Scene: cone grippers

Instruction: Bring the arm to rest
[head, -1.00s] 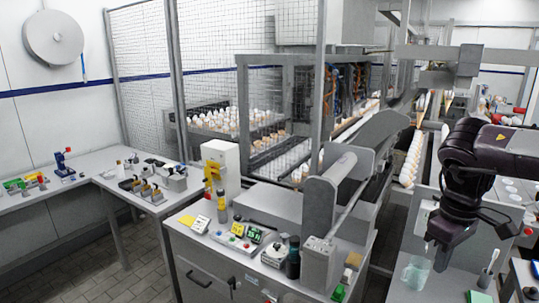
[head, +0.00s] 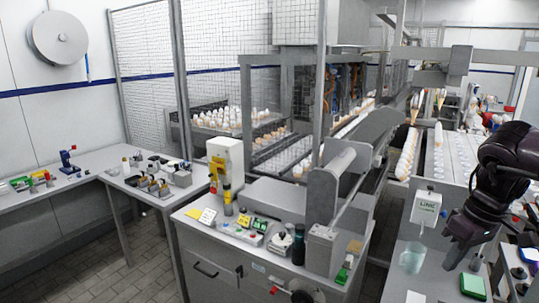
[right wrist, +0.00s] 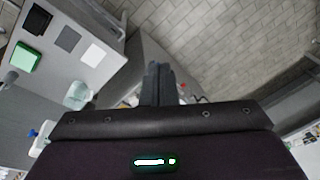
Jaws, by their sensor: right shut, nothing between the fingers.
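My right arm comes in from the right in the head view, dark and bent downward. My right gripper (head: 449,267) points down over the light worktop at the lower right and holds nothing. In the right wrist view its two dark fingers (right wrist: 157,84) lie together, shut, with floor and bench behind them. A clear pale-green jug (head: 412,258) stands on the worktop to the left of the gripper, apart from it. My left gripper is out of view.
A white labelled box (head: 426,207) is behind the jug. A green pad (head: 473,286) lies right of the gripper. A grey machine with a roller (head: 322,200) stands at the centre. Tiled floor (right wrist: 225,40) is open in the right wrist view.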

